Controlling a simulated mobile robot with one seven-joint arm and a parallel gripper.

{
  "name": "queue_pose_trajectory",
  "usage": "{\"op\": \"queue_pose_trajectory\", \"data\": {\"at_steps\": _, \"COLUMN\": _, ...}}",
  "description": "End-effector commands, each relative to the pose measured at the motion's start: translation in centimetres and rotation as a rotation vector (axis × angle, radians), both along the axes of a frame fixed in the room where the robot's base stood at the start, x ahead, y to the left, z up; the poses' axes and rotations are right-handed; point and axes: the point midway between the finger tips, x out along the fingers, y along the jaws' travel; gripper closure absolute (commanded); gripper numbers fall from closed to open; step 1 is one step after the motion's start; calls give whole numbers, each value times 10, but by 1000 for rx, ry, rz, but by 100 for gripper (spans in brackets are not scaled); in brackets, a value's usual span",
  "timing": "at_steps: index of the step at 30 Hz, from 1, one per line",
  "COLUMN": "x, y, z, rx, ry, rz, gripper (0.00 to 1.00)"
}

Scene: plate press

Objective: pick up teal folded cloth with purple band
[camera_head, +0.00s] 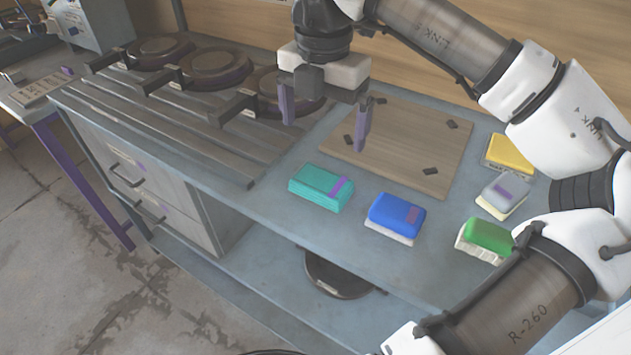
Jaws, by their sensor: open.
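My gripper (326,131) is above the bench, over the left part of the wooden board and a little behind the teal cloth. Its two purple fingers point down and are spread apart, with nothing between them. It does not touch the cloth.
The wooden board (408,150) lies behind the teal cloth. Round plate presses (215,66) stand at the back left. My arm covers the right side.

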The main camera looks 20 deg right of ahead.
Motion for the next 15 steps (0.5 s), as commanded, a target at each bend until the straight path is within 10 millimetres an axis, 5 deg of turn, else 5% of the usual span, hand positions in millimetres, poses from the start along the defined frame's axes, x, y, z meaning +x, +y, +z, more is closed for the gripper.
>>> {"op": "queue_pose_trajectory", "data": {"at_steps": 7, "x": 0, "y": 1, "z": -49, "rx": 5, "ry": 0, "rz": 1, "gripper": 0}}
{"op": "queue_pose_trajectory", "data": {"at_steps": 15, "x": 0, "y": 1, "z": -72, "rx": 6, "ry": -1, "rz": 2, "gripper": 0}}
